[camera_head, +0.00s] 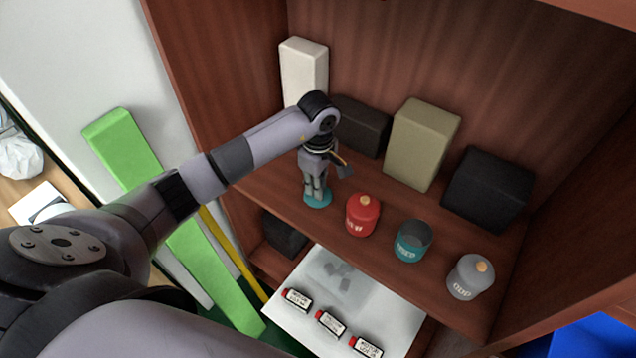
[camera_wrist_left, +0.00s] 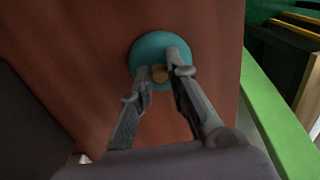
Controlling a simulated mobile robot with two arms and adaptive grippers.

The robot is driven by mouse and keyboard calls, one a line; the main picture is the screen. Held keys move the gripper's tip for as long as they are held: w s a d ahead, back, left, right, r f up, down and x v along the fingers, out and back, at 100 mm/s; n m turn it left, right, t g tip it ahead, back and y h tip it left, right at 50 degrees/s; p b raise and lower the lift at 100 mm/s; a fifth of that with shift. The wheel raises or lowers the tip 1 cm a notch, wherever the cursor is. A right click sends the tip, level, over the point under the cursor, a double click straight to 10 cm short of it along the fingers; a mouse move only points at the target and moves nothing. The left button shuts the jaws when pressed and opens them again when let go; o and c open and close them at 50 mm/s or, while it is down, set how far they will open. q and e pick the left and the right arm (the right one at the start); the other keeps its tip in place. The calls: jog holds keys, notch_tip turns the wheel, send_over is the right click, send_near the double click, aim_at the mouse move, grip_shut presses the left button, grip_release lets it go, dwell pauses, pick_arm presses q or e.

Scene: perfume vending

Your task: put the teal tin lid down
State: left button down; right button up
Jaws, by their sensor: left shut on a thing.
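The teal tin lid (camera_head: 317,203) is a round disc with a small tan knob, which shows in the left wrist view (camera_wrist_left: 150,48). My left gripper (camera_head: 316,192) points down at the left part of the shelf and is shut on the lid's knob. The lid is at or just above the shelf board; I cannot tell whether it touches. The teal tin (camera_head: 411,243) stands on the shelf to the right, with its dark open top showing. My left gripper also shows in the wrist view (camera_wrist_left: 160,74). My right gripper is not in view.
A red tin (camera_head: 362,217) stands between the lid and the teal tin. A grey tin (camera_head: 469,278) stands at the right. Several boxes, including an olive one (camera_head: 421,145), line the back. A white board (camera_head: 350,300) with small labelled bottles lies below the shelf front.

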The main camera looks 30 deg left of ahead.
pick_arm(q)
jog(key=shift+f, duration=0.25)
jog(key=c, duration=1.5)
grip_release()
jog(key=shift+r, duration=0.1)
jog(key=shift+c, duration=0.2)
jog(key=shift+r, duration=0.15)
notch_tip(320, 180, up, 12)
jog(key=b, duration=0.3)
